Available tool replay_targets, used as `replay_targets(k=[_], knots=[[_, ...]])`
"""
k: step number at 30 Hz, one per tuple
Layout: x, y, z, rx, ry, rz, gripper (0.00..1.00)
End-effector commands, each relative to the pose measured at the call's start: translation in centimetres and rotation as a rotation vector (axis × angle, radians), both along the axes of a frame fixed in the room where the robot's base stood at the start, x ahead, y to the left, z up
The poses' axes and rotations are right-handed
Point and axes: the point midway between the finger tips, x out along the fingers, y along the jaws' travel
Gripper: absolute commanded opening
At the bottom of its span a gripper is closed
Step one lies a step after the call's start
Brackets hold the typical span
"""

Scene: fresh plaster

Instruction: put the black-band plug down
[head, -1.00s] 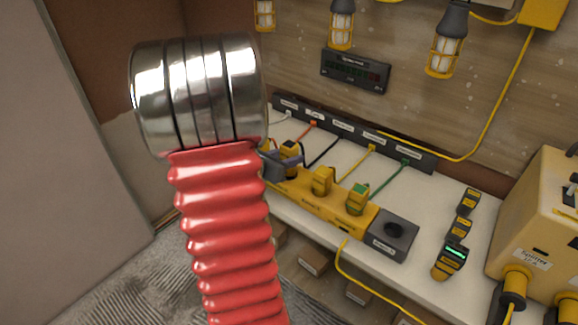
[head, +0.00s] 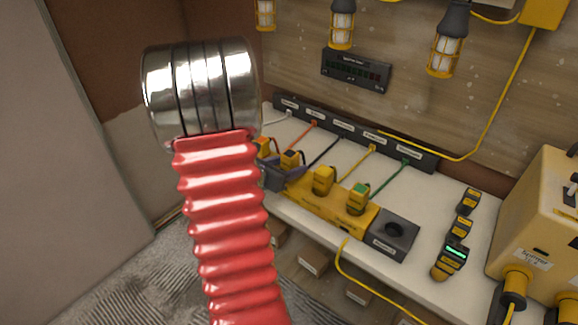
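The black-band plug (head: 291,159) is a yellow plug with a dark top and a dark cable. It is upright at the left part of the yellow socket strip (head: 340,217). My gripper (head: 284,176), dark grey, is around its lower part and appears shut on it. My red ribbed arm with its chrome cap hides much of the gripper's left side. I cannot tell whether the plug's base touches the strip.
Other yellow plugs stand close by: one at left (head: 263,147), one in the middle (head: 323,181) and a green-topped one (head: 358,198). A grey box with a round hole (head: 394,232) ends the strip. Handheld devices (head: 455,250) and a yellow machine (head: 540,225) are at right.

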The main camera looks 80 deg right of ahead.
Motion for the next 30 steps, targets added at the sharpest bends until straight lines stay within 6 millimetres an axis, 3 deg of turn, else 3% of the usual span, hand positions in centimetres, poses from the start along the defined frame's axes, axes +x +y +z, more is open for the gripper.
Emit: replay_targets(k=[13, 30], knots=[[0.4, 0.7, 0.5, 0.0, -0.001, 0.002, 0.53], [3.4, 7.7, 3.7, -0.002, -0.001, 0.004, 0.53]])
